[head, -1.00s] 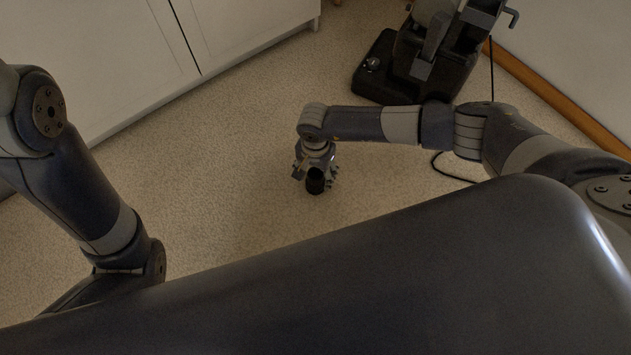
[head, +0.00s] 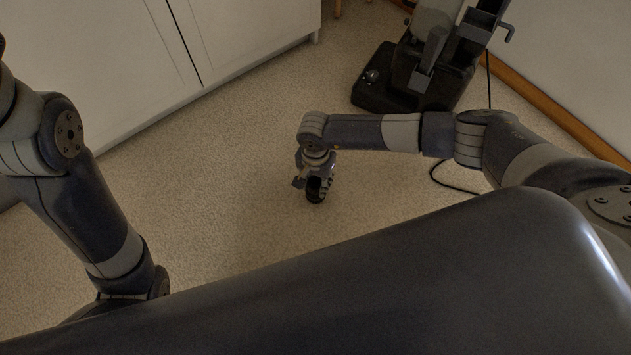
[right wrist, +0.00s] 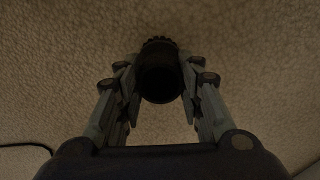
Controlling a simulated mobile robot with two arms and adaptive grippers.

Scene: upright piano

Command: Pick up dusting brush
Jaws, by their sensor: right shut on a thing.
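The dusting brush (right wrist: 160,78) is a dark, round thing with a ridged far edge, seen nearly end-on in the right wrist view. My right gripper (right wrist: 158,82) has its two fingers on either side of it and is shut on it. In the head view the dark brush (head: 315,190) shows just below my right gripper (head: 314,180), over the beige carpet. I cannot tell whether the brush touches the carpet. My left arm comes in at the left of the head view, but its gripper is out of sight.
A white cabinet (head: 100,70) stands at the upper left. A black and grey machine on a dark base (head: 400,85) stands at the upper right, by a wall with a wooden skirting (head: 560,100). A black cable (head: 455,188) lies on the carpet (head: 230,190). The middle floor is clear.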

